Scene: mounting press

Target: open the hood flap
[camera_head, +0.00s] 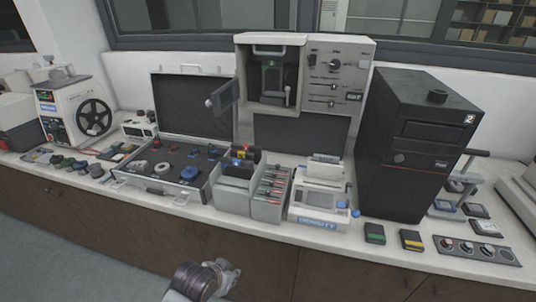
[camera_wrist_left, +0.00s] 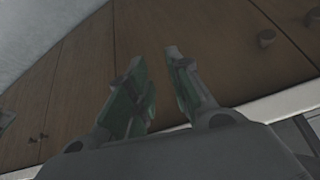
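The press cabinet (camera_head: 342,78) is a light grey box with switches and sliders on its right half, standing at the back middle of the counter. Its left half is a dark recess (camera_head: 270,82) with a handle at the top. A dark flap with a round knob (camera_head: 223,95) juts out from the recess's left side and looks swung open; whether this is the hood flap I cannot tell. My left gripper (camera_head: 226,272) is low in front of the counter, well away from the cabinet. In the left wrist view its fingers (camera_wrist_left: 155,60) are apart and empty. My right gripper is out of view.
An open black case (camera_head: 168,165) and grey bins (camera_head: 268,205) stand in front of the cabinet. A white device (camera_head: 318,200) and a tall black tower (camera_head: 412,145) are to the right. Brown cupboard doors (camera_wrist_left: 75,70) lie below the counter.

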